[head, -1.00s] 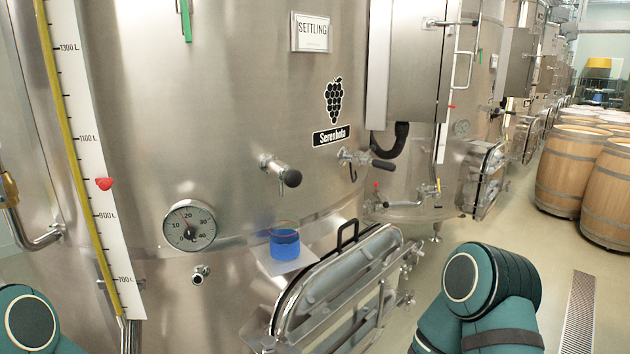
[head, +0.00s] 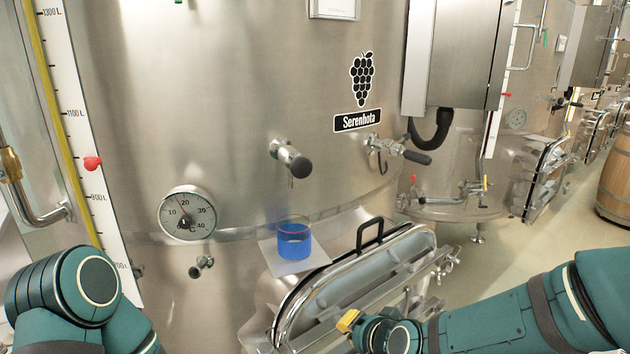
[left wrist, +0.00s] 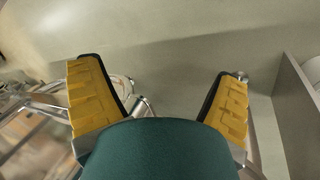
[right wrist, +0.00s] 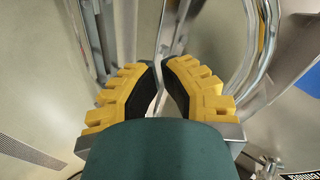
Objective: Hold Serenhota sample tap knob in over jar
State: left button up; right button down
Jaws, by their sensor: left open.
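The Serenhota sample tap ends in a black knob (head: 301,167) on the vat wall, left of the Serenhota sign (head: 358,121). Below it a clear jar (head: 294,243) with a blue lower part stands on a small metal shelf (head: 283,266). No gripper touches the tap or jar. My right gripper (head: 350,321) is low in front of the vat's hatch, right of and below the jar.
The oval hatch (head: 365,265) with its black handle (head: 369,233) juts out below right of the jar. Another valve with a black handle (head: 417,157) sticks out right of the tap. A dial thermometer (head: 187,212) and a small spout (head: 201,267) are at left.

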notch_tip(320, 180, up, 16)
jog(key=s+a+m+t+y+b, duration=0.1)
jog(key=m+t, duration=0.2)
jog(key=t, duration=0.1)
jog(key=m+t+y+b, duration=0.1)
jog(key=m+t, duration=0.2)
send_near(308, 174)
jog(key=v, duration=0.6)
jog(key=shift+w+f, duration=0.1)
jog(key=shift+f, duration=0.25)
jog(key=shift+w, duration=0.15)
jog(key=x, duration=0.4)
jog(key=p+x, duration=0.1)
jog(key=x, duration=0.8)
jog(key=shift+w+a+r, duration=0.2)
jog(key=shift+w+r, duration=0.1)
jog(key=shift+w, duration=0.05)
